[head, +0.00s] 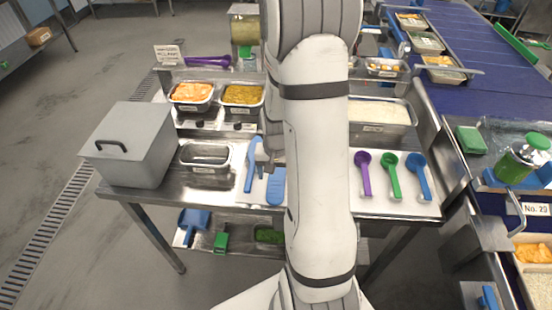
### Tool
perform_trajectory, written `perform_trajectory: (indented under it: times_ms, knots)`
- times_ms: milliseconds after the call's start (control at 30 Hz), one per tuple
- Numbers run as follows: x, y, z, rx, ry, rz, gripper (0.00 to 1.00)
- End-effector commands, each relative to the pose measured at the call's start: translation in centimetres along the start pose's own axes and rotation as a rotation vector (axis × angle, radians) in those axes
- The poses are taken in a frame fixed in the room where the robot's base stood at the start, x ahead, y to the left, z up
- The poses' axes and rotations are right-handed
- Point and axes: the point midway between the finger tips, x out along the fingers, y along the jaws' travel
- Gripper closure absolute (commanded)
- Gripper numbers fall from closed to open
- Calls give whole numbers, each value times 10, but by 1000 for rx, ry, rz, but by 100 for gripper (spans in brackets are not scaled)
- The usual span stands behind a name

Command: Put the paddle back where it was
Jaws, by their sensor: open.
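Two blue utensils lie on a white mat (235,184) on the steel table, left of my arm. One is a long narrow blue utensil (250,172); the other shows a broad blue flat end (276,188), with its upper part hidden by my gripper and arm. The broad one looks like the paddle, but I cannot be sure. My gripper (262,160) shows as a small grey part poking out left of the arm, just above the two utensils. It is open. Whether it touches either one cannot be told.
A rice pan (379,113) and purple (363,172), green (390,174) and blue (419,175) scoops are at right.

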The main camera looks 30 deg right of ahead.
Motion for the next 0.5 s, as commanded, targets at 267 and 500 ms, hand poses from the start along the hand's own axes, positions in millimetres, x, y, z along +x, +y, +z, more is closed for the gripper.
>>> perform_trajectory:
  times_ms: [267,500]
  knots:
    - [-56,0,-1,1,6,-2,29]
    - [-87,0,-1,1,2,-1,29]
